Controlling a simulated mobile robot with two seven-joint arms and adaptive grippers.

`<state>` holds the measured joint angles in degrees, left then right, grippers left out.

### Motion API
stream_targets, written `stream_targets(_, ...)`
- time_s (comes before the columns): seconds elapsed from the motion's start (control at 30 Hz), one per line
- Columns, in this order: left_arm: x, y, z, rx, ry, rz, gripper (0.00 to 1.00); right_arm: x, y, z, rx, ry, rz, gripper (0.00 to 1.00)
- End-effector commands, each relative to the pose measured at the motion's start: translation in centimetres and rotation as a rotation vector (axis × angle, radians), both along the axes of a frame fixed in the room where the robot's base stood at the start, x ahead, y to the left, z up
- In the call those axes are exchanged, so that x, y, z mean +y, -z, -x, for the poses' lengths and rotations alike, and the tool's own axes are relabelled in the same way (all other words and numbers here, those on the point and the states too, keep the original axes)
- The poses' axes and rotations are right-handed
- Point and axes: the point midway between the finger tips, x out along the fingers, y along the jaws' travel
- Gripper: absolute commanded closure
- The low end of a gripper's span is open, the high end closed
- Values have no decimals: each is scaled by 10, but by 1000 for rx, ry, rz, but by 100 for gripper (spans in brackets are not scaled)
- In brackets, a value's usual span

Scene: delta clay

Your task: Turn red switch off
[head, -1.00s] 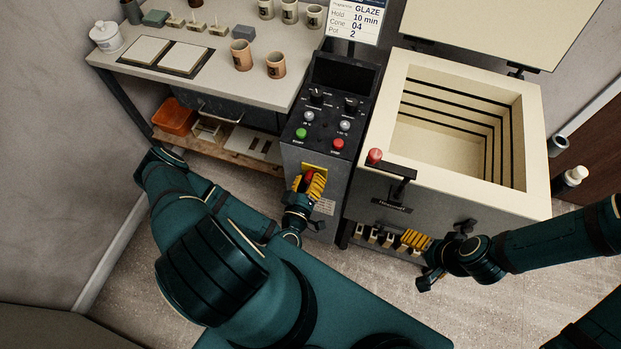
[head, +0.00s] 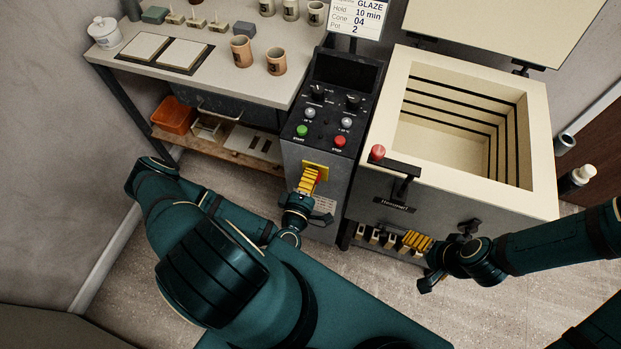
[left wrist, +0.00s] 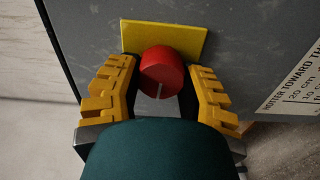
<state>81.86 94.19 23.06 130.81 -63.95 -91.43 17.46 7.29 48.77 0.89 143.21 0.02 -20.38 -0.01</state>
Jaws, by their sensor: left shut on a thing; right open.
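The red switch is a round red knob (left wrist: 162,70) with a white line on its face, which points nearly straight down in the left wrist view. It sits on a yellow plate (left wrist: 185,37) on the front of the grey control cabinet (head: 316,222). My left gripper (head: 310,178) has its yellow fingers on both sides of the knob, shut on it; the left wrist view shows this too (left wrist: 160,88). In the head view the fingers hide most of the knob. My right gripper (head: 415,241) is open and empty, low in front of the kiln.
The cabinet's sloped top has a green button (head: 302,131), a red button (head: 340,141) and dials. The open kiln (head: 380,120) stands to the right, with a red-knobbed handle (head: 377,152). A worktable (head: 215,75) with cups stands left. The floor in front is clear.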

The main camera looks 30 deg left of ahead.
Motion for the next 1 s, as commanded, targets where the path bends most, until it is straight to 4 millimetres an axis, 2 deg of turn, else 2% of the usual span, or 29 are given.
stream_targets(0.23,1,-1,-1,-21,-1,60,96,0,3,-1,-2,1,0,8)
stream_targets(0.7,1,-2,-1,-23,-1,71,96,0,3,-1,-2,1,0,8)
stream_targets(0.73,1,-2,-1,-23,-1,71,51,0,3,-1,-2,1,0,8)
stream_targets(0.8,0,-1,-1,-22,-1,71,27,0,3,-1,-2,1,0,8)
stream_targets(1.0,0,-1,-1,-20,0,70,27,0,3,-1,-2,1,0,8)
